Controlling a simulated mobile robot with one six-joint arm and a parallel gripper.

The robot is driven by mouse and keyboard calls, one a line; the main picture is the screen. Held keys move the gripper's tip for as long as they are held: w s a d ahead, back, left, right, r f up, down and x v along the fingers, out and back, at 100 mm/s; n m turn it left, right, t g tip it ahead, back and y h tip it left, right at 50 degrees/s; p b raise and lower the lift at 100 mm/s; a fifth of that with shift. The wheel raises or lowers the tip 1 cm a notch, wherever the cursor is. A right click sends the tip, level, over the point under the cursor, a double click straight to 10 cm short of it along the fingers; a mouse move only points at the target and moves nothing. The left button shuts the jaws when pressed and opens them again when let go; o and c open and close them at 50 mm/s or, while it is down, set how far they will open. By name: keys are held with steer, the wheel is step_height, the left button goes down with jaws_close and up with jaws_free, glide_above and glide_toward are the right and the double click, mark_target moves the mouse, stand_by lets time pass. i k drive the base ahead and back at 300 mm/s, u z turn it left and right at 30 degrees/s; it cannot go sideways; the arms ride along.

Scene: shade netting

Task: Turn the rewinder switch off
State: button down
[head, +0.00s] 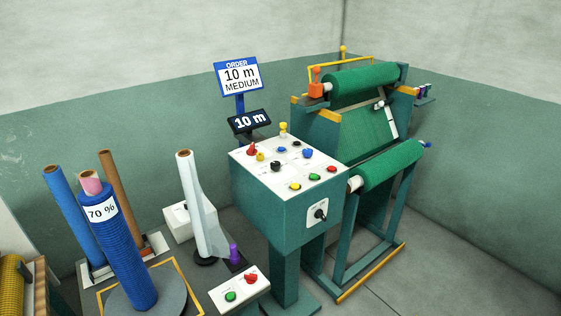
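The rewinder is a green frame machine with a green net roll on top (362,84) and a second green net roll (391,165) lower in front. Its control console (263,204) stands to the left on a green pedestal. A black rotary switch (320,213) sits on a white plate on the console's front right face. It looks like the rewinder switch, but its label is too small to read. I cannot tell its on or off position. My gripper is not in view.
Buttons and knobs cover the console top, including a black knob (276,166). A small button box (239,290) stands low in front. A wrapped blue roll (118,245) and a white film roll (201,205) stand left. Floor at right (440,265) is clear.

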mark_target(251, 151)
steer(key=z, duration=1.15)
steer(key=i, duration=1.6)
steer(key=u, duration=0.55)
